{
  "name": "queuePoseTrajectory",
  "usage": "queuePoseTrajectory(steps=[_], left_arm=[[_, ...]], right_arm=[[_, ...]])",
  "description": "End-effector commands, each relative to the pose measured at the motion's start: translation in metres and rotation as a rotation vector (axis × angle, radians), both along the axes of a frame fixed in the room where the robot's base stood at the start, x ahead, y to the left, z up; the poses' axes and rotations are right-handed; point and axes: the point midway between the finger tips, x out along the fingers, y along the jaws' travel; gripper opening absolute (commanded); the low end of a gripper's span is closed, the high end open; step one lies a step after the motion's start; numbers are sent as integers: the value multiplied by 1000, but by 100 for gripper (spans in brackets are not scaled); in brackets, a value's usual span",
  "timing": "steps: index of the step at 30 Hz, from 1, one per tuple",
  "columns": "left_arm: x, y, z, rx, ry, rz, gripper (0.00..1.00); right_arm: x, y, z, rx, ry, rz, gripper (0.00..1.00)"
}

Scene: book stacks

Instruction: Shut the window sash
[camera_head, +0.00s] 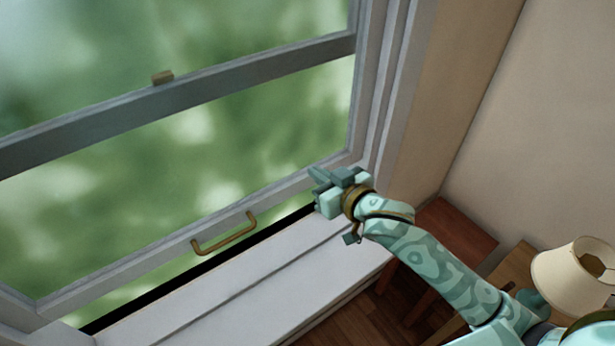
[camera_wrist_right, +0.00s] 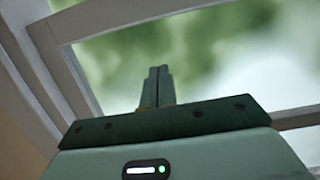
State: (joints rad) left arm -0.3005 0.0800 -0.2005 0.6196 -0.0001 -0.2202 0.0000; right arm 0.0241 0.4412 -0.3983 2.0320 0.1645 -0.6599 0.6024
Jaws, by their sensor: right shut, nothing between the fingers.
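The lower window sash (camera_head: 290,187) has a pale grey frame, and its bottom rail stands a little above the white sill (camera_head: 260,268). A dark gap with some green shows between rail and sill. A brass pull handle (camera_head: 224,236) is on the bottom rail. My right gripper (camera_head: 314,176) is at the right end of the bottom rail, to the right of the handle; I cannot tell whether it touches. Its fingers (camera_wrist_right: 157,86) are together and empty in the right wrist view, in front of the glass and sash frame. My left gripper is not in view.
A brass latch (camera_head: 162,77) sits on the meeting rail above. A lamp with a cream shade (camera_head: 578,274) stands at the lower right. Reddish-brown wooden furniture (camera_head: 446,240) is below my right arm. The sill left of my gripper is clear.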

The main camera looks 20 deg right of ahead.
Motion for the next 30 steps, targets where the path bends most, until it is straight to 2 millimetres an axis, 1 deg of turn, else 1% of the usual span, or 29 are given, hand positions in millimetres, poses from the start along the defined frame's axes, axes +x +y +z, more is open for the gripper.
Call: queuePoseTrajectory(steps=[1, 3, 6, 7, 9, 10, 15, 30], left_arm=[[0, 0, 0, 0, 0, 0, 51], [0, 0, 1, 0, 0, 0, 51], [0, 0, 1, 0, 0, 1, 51], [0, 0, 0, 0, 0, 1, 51], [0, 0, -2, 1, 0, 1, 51], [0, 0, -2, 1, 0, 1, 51], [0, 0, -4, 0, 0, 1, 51], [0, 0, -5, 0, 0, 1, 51]], right_arm=[[11, 3, -2, 0, -2, -1, 0], [25, 8, -5, -1, -1, -1, 0], [44, 14, -11, 0, -1, 0, 0], [47, 15, -14, 0, 1, 0, 0], [44, 15, -29, -1, 4, -1, 0], [44, 14, -33, -1, 4, 0, 0], [44, 14, -49, -1, 2, 0, 0], [43, 14, -55, -2, 2, 0, 0]])
